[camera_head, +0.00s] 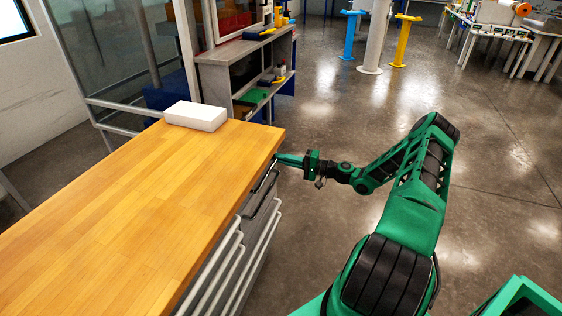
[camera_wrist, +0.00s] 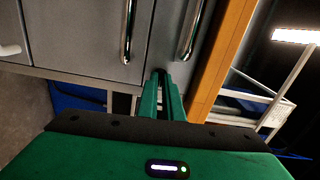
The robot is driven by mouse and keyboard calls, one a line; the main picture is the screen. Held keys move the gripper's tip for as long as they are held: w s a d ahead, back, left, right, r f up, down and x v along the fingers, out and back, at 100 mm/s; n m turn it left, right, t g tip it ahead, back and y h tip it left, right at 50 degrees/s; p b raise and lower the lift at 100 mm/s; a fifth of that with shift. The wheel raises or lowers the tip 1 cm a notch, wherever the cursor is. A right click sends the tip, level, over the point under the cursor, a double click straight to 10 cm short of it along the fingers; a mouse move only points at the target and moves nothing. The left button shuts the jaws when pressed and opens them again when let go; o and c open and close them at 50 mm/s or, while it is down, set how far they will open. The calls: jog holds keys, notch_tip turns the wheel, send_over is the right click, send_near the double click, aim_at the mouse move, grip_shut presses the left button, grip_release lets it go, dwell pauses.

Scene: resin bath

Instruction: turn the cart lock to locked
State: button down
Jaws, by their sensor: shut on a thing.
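My gripper (camera_head: 282,159) is at the right side of the cart, close under the edge of its wooden top (camera_head: 140,195). In the wrist view the two green fingers of my gripper (camera_wrist: 162,82) are close together, with their tips against the grey cart front (camera_wrist: 70,30), between a drawer handle and the wooden edge. The fingers are shut on a small dark part, which I take for the cart lock. The fingers cover most of it, so its turn position cannot be read.
Steel drawer handles (camera_wrist: 128,30) stand out close to the fingers. A white block (camera_head: 196,116) lies on the far end of the top. A grey shelf unit (camera_head: 245,75) stands beyond the cart. The floor (camera_head: 490,175) to the right is clear.

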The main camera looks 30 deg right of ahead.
jog(key=shift+d+f+m, duration=0.1)
jog(key=shift+d+m, duration=0.15)
jog(key=shift+m, duration=0.15)
jog(key=c, duration=1.9)
grip_release()
jog(key=shift+a, duration=0.1)
jog(key=v, duration=1)
jog(key=shift+s+d, duration=0.25)
